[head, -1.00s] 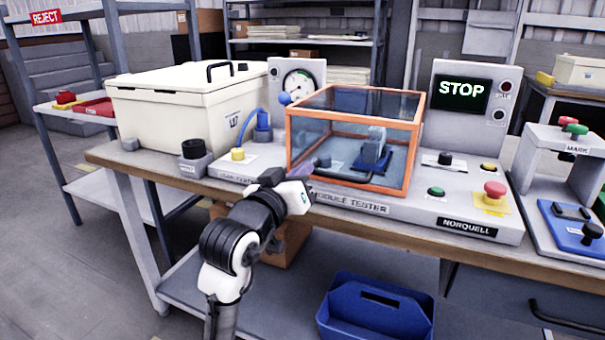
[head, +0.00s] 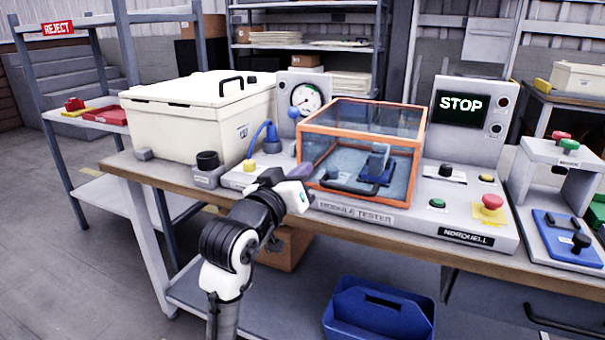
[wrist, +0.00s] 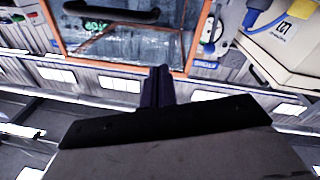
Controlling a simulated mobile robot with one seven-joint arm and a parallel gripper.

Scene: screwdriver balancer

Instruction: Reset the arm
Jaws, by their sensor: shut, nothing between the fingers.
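My gripper (head: 300,172) is in front of the module tester, near the left front corner of its orange-framed clear box. Its fingers show together in the wrist view (wrist: 157,86), with nothing between them. My white and black arm reaches up to it from the bottom of the head view. The module tester (head: 352,215) stands on the workbench. Its clear box (head: 318,152) is closed and has a dark handle (head: 345,187) at the front. A blue clamp-like part (head: 377,165) sits inside it. The tester's screen (head: 460,105) reads STOP.
A cream lidded box (head: 190,125) stands left of the tester. A red mushroom button (head: 492,202) and a green button (head: 437,203) are on the tester's right. A blue tote (head: 380,312) is on the lower shelf. The REJECT rack (head: 58,28) stands at left.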

